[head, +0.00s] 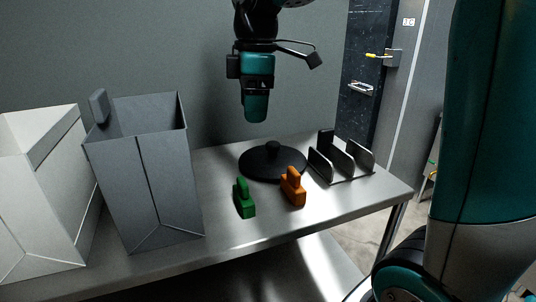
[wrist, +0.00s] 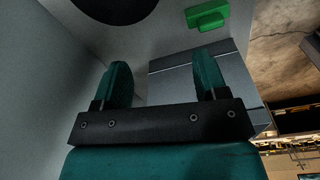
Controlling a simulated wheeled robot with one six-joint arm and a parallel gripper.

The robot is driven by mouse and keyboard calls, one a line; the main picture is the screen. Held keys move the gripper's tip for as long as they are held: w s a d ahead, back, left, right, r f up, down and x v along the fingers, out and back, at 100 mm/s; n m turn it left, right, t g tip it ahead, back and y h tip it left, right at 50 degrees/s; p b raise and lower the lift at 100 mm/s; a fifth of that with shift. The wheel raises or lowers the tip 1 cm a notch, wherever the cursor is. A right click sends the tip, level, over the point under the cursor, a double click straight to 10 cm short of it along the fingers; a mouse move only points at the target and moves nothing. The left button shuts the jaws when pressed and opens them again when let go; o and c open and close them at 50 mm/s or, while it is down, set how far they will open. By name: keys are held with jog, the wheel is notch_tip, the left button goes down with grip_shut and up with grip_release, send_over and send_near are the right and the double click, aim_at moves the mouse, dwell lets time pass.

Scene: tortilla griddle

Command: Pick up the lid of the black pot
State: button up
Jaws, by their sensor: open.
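The black round lid (head: 262,166) with a small knob on top lies on the metal table, behind the green and orange pieces. No pot shows apart from it. In the wrist view, part of a dark disc that looks like the lid (wrist: 115,8) is cut off by the top edge. My gripper (head: 256,117) hangs above the table, a little left of the lid's knob in the picture and clear of it. In the wrist view my gripper (wrist: 161,72) has its two fingers wide apart with nothing between them.
A green piece (head: 244,200) and an orange piece (head: 293,188) stand in front of the lid. A metal rack (head: 343,161) stands to its right. A tall grey box (head: 150,170) and a white box (head: 40,200) stand left. The wall is close behind.

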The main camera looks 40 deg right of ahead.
notch_tip(320, 180, up, 4)
jog(key=r+n, duration=0.1)
jog(key=n, duration=0.1)
send_over(273, 143)
jog(key=shift+g+h, duration=0.3)
notch_tip(273, 143, down, 12)
jog(key=p, duration=0.3)
jog(key=shift+f, duration=0.15)
jog(key=shift+f+p, duration=1.1)
jog(key=shift+f, duration=1.5)
jog(key=c, duration=1.1)
jog(key=shift+w+r, duration=0.1)
jog(key=shift+r, duration=0.05)
